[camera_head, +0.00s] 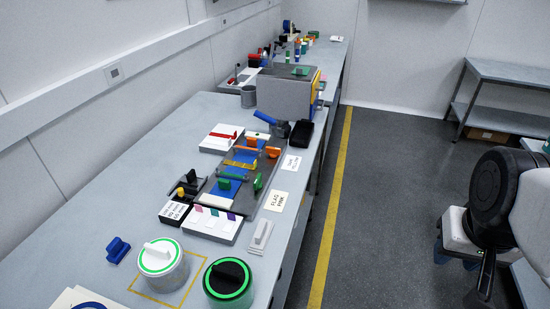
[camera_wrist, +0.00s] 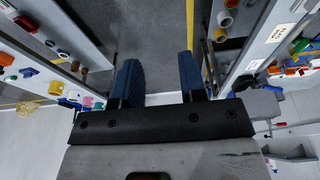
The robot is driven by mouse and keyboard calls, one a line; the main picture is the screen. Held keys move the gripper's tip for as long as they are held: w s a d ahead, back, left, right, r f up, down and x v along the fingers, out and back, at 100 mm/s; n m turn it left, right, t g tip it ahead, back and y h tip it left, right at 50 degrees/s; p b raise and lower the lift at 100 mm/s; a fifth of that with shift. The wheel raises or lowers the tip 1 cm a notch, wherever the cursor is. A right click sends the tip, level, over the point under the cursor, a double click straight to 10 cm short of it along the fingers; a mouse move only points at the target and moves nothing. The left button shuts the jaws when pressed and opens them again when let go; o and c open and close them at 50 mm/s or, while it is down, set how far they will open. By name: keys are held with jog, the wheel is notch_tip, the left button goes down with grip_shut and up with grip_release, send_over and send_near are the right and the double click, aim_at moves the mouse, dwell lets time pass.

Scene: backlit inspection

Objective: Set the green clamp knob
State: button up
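Two round knobs with green rings stand at the near end of the bench in the head view. One is a white drum with a green-ringed top and white handle (camera_head: 160,257); the other is a black-topped knob with a green ring (camera_head: 228,281). Small green pieces also show on the grey tray, one near its right edge (camera_head: 258,184). I cannot tell which is the clamp knob. My gripper (camera_wrist: 159,72) has its two blue fingers wide apart with nothing between them, only floor behind. In the head view it hangs at the right, away from the bench.
A yellow square outline (camera_head: 133,289) surrounds the white drum's base. A blue piece (camera_head: 118,250) lies left of it, a white handle-like piece (camera_head: 261,236) to the right. A large grey box (camera_head: 285,95) stands farther back. Clear floor lies between my arm and the bench.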

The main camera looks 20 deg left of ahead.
jog(key=w+a+r, duration=0.1)
jog(key=w+a, duration=0.6)
jog(key=w, duration=0.4)
jog(key=g, duration=0.3)
send_over(257, 178)
jog(key=f, duration=1.4)
jog(key=shift+d+f, duration=0.15)
jog(key=shift+d, duration=0.1)
jog(key=shift+a+f, duration=0.1)
jog(key=shift+a, duration=0.1)
jog(key=shift+f, duration=3.9)
